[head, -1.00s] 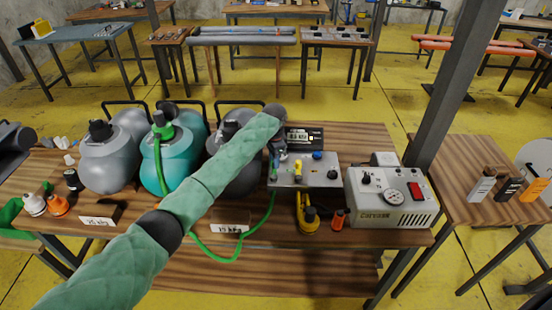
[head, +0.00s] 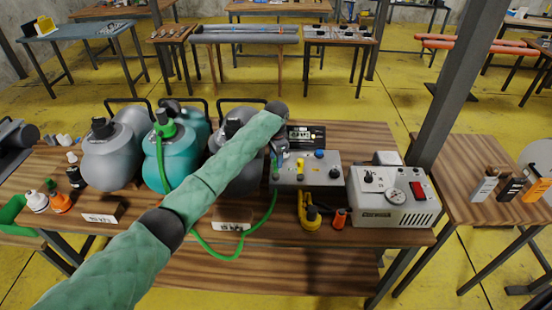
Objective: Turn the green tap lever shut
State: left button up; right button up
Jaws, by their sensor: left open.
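A grey manifold block (head: 318,174) stands on the wooden bench with a yellow lever (head: 299,167), a blue knob (head: 319,154) and a black knob (head: 334,173) on top. A small bit of green at its left end, probably the green tap lever (head: 275,168), shows just below my left gripper and is mostly hidden. A green hose (head: 268,212) runs from that end to a teal tank (head: 162,165). My left gripper (head: 279,152) is open and points down there; I cannot tell whether it touches the lever. My right gripper is out of view.
Grey tanks (head: 110,160) stand at the left. A yellow fitting (head: 308,212) and an orange-capped piece (head: 339,218) are in front. A metal post (head: 452,90) rises at the right.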

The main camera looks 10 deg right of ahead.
pick_arm(q)
jog(key=shift+r, duration=0.3)
notch_tip(320, 180, up, 5)
jog(key=shift+r+b, duration=0.15)
jog(key=shift+b, duration=1.1)
jog(key=shift+r, duration=0.8)
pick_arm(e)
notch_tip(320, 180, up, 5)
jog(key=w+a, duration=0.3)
pick_arm(q)
jog(key=shift+f, duration=0.1)
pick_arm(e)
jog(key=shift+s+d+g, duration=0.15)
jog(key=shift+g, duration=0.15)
